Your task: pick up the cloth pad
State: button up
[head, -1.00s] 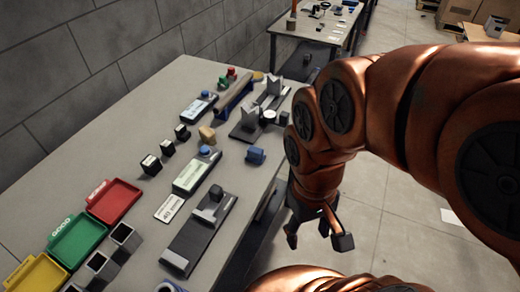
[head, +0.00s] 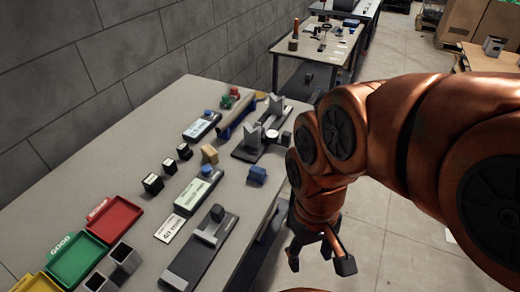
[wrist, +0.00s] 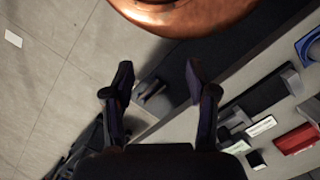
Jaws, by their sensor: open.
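I cannot tell for certain which thing is the cloth pad. A small tan, soft-edged piece (head: 209,154) lies on the grey workbench (head: 150,118), near its middle, and may be it. My gripper (head: 320,256) hangs open and empty beyond the bench's right edge, pointing down and apart from both pieces. In the wrist view my gripper (wrist: 158,82) shows two spread fingers with nothing held between them.
On the bench are a red tray (head: 114,218), a green tray (head: 76,256), small black blocks (head: 153,184), a gauge with a display (head: 196,192), a dark slide fixture (head: 202,245) and V-block stands (head: 252,135). Another table (head: 310,45) stands behind.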

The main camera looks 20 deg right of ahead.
aim_at(258, 174)
jog(key=u, duration=1.4)
jog(key=k, duration=0.5)
jog(key=u, duration=0.15)
